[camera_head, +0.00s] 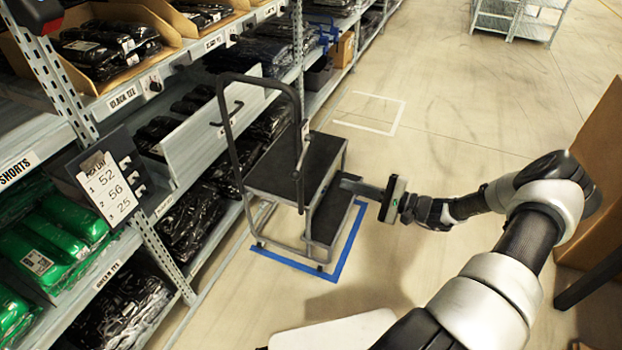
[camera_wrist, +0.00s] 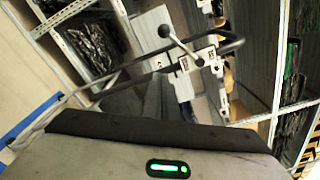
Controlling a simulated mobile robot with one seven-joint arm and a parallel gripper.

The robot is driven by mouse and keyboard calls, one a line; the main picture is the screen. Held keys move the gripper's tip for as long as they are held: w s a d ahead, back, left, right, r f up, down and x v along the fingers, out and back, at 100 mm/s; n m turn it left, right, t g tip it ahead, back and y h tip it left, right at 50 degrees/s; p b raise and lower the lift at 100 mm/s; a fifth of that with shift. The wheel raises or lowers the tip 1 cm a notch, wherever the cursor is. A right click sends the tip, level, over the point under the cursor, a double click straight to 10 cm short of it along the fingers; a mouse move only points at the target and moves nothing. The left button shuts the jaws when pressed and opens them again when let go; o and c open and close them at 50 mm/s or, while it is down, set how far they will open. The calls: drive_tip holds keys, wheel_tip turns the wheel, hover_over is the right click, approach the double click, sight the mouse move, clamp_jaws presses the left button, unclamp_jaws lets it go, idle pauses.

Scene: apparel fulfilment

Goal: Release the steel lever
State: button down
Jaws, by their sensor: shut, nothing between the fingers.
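The steel lever (camera_wrist: 178,42) is a thin bar with a round knob at its end, in the upper middle of the wrist view. It sits by a labelled bracket (camera_wrist: 197,62) on the black handrail of a step stool (camera_head: 285,165). In the head view the lever (camera_head: 301,152) shows small against the rail. My gripper (camera_head: 352,184) is shut and empty, to the right of the stool's steps and apart from the lever. In the wrist view its grey body with a green light fills the bottom; the fingertips cannot be made out there.
The stool stands inside blue floor tape (camera_head: 345,250), beside shelving (camera_head: 165,205) with bagged garments on the left. A pick list board (camera_head: 104,186) hangs on the shelf. A brown carton (camera_head: 602,165) stands at the right.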

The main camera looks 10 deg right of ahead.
drive_tip(key=w+a+r+b, duration=0.1)
drive_tip(key=w+a, duration=0.3)
drive_tip(key=a, duration=0.6)
drive_tip(key=shift+w+a+r+b, duration=0.2)
drive_tip(key=shift+a+r+b, duration=0.15)
drive_tip(key=shift+b, duration=0.1)
drive_tip(key=shift+r, duration=0.1)
wheel_tip(320, 180, up, 10)
drive_tip(key=s+a+m+g+p, duration=0.1)
drive_tip(key=m+p, duration=0.8)
drive_tip(key=p, duration=0.2)
drive_tip(key=shift+s+a+r+p, duration=0.15)
drive_tip(key=shift+s+p, duration=0.2)
drive_tip(key=shift+s, duration=0.05)
drive_tip(key=shift+w+r, duration=0.1)
drive_tip(key=shift+r, duration=0.05)
